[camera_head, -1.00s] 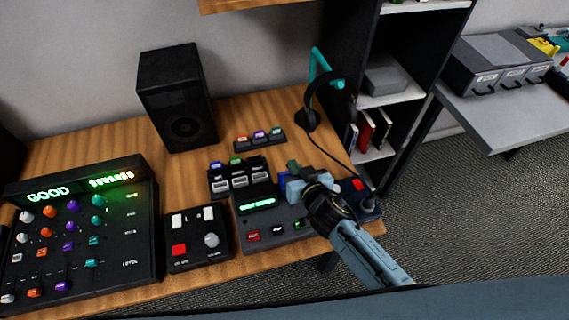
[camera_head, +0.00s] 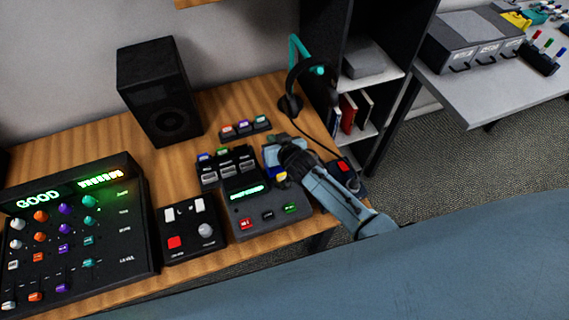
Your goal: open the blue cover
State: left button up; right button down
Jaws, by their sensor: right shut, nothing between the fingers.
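The device with the lit green display (camera_head: 262,212) stands on the desk, with red, black and green buttons along its front. A small blue part, which looks like the blue cover (camera_head: 281,173), shows at its right side beside a yellow spot. My right gripper (camera_head: 272,157) is shut and empty, just behind and above this blue part. The gripper and wrist hide much of that area, so I cannot tell whether they touch or how far the cover is open. My left gripper is not in view.
A control panel (camera_head: 75,235) reading GOOD and a small button box (camera_head: 188,230) stand to the left. A red-button box (camera_head: 345,172) lies close right of my wrist.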

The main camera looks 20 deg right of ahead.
jog(key=shift+w+f, duration=0.2)
jog(key=shift+w, duration=0.05)
jog(key=shift+s, duration=0.1)
dwell(0.5)
jog(key=shift+s+f, duration=0.1)
jog(key=shift+s, duration=0.55)
jog(key=shift+w+d+r+p, duration=0.1)
jog(key=shift+w+r+p, duration=0.05)
jog(key=shift+r+p, duration=0.5)
jog(key=s+d+r+p, duration=0.1)
jog(key=s+r+p, duration=0.2)
jog(key=r, duration=0.8)
jog(key=shift+s+d+p, duration=0.2)
jog(key=shift+d+p, duration=0.2)
jog(key=shift+p, duration=0.55)
